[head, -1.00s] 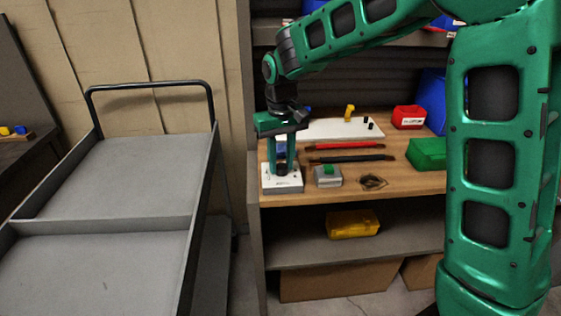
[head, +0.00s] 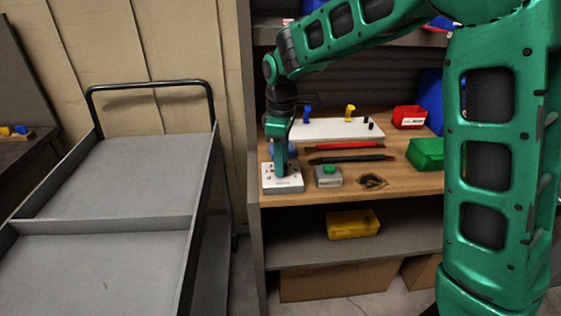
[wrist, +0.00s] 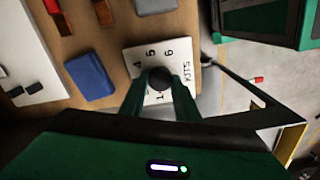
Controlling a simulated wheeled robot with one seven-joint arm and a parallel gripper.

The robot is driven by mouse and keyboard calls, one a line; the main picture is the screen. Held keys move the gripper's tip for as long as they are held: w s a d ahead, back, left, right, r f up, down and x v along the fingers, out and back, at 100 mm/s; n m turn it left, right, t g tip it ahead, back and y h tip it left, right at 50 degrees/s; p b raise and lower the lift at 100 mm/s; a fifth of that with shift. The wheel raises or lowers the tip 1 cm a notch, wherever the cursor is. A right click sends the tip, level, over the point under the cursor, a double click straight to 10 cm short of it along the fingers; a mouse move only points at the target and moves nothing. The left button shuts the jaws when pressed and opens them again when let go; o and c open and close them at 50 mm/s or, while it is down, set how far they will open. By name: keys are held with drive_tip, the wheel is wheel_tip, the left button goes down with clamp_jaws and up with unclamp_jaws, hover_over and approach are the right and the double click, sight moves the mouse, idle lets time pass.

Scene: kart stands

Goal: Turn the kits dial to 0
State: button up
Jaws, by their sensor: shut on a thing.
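The kits dial is a white box with a dark round knob on top (wrist: 160,78); in the head view the box (head: 283,187) sits at the front left corner of the wooden bench. The wrist view shows the word KITS and printed numbers, 4, 5, 6 and 1 among them, around the knob; a 0 is not readable. My gripper (wrist: 161,92) points down at the dial and is shut on the knob, a finger on each side. In the head view my gripper (head: 282,172) hides the knob. The knob's pointer cannot be made out.
Red and black rods (head: 350,159), a white board (head: 325,130) and red and green bins (head: 427,153) lie beyond. A grey cart (head: 120,180) stands to the left.

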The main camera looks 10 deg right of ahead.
drive_tip(key=n, duration=0.4)
drive_tip(key=shift+w+d+r, duration=0.1)
drive_tip(key=shift+w+r, duration=0.05)
drive_tip(key=shift+w, duration=0.15)
drive_tip(key=shift+n, duration=1.9)
drive_tip(key=o, duration=1)
drive_tip(key=shift+o, duration=0.2)
drive_tip(key=shift+s+n, duration=0.1)
drive_tip(key=shift+n, duration=0.2)
wheel_tip(320, 180, up, 11)
drive_tip(key=shift+f, duration=0.2)
